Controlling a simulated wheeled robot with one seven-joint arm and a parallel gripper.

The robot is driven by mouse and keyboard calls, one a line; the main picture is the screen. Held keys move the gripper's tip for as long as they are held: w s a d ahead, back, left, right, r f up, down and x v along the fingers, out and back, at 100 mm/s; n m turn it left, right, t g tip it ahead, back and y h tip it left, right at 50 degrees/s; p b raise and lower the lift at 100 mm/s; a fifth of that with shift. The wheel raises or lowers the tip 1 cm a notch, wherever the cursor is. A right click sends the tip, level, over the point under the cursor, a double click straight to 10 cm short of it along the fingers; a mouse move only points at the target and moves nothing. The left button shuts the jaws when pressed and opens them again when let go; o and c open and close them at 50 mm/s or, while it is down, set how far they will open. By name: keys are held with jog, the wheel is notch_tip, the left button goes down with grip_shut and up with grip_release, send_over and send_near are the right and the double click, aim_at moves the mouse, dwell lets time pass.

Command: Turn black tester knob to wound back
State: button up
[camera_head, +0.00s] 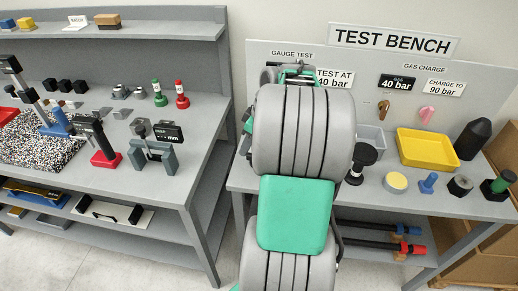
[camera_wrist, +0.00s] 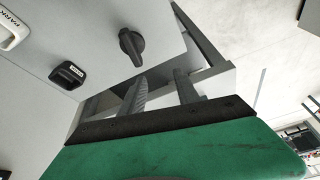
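A black knob (camera_wrist: 131,45) with a raised grip bar shows in the wrist view on a flat light-grey surface. My gripper (camera_wrist: 164,84) shows two grey fingers beyond its green body, spread apart with nothing between them. The knob lies past the left finger in that picture, apart from it. In the head view my grey and green arm covers the middle of the test bench, and my gripper is mostly hidden near the "GAUGE TEST" sign. I cannot clearly pick out the same knob in the head view.
The wrist view also shows a black labelled block (camera_wrist: 68,75) and a white "PARK" piece (camera_wrist: 12,30). In the head view, a yellow tray (camera_head: 425,161) and a dark cylinder (camera_head: 474,139) stand right of my arm. A table (camera_head: 190,196) with tools stands at left.

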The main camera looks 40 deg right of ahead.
jog(key=shift+n, duration=0.4)
jog(key=d, duration=0.2)
jog(key=s+d, duration=0.1)
jog(key=d, duration=0.1)
jog(key=s+d+f, duration=0.1)
jog(key=d, duration=0.1)
jog(key=p+x, duration=0.1)
jog(key=x, duration=0.6)
jog(key=shift+w+a+f, duration=0.15)
jog(key=shift+f, duration=0.15)
grip_shut()
